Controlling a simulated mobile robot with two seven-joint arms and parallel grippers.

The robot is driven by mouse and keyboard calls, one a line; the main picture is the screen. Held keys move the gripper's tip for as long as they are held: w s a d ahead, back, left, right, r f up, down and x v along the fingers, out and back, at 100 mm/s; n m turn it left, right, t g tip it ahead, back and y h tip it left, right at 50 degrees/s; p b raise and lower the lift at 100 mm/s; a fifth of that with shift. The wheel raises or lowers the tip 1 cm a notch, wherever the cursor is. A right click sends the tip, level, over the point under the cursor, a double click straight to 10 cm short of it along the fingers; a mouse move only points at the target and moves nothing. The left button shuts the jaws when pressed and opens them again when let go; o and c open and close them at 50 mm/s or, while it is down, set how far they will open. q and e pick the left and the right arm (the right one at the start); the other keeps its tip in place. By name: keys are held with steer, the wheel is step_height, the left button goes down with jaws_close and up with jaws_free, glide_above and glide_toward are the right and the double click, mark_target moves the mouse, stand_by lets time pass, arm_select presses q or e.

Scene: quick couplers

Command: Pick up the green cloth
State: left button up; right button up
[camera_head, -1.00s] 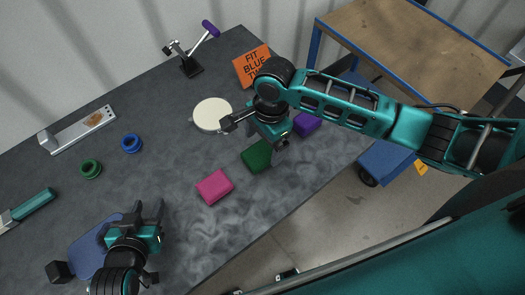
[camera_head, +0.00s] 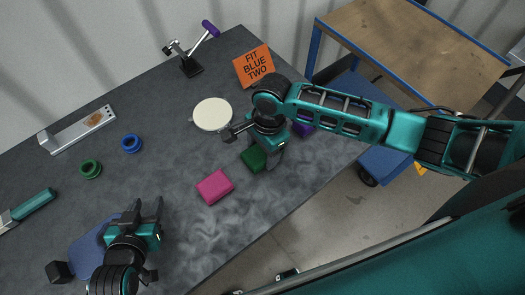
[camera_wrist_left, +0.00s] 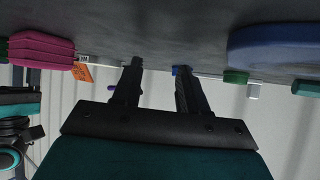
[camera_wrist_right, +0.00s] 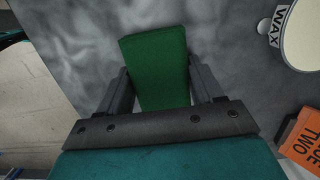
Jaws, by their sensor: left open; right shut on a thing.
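The green cloth (camera_head: 251,158) is a folded block on the dark table, partly hidden under my right gripper (camera_head: 268,147) in the head view. In the right wrist view the green cloth (camera_wrist_right: 157,66) lies between the two fingers, which are shut on its sides. I cannot tell whether it is clear of the table. My left gripper (camera_head: 148,212) is open and empty, low over the table at the lower left beside a blue disc (camera_head: 88,248); its fingers also show apart in the left wrist view (camera_wrist_left: 155,75).
A pink cloth (camera_head: 215,187) lies left of the green one, and a purple cloth (camera_head: 303,130) is partly behind my right arm. A round wax tin (camera_head: 212,114) and an orange sign (camera_head: 254,66) stand further back. Green (camera_head: 91,169) and blue (camera_head: 131,143) rings lie left.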

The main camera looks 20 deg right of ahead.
steer(key=shift+c, duration=0.7)
step_height(320, 180, up, 20)
stand_by(0.4)
steer(key=o, duration=0.5)
steer(key=c, duration=0.4)
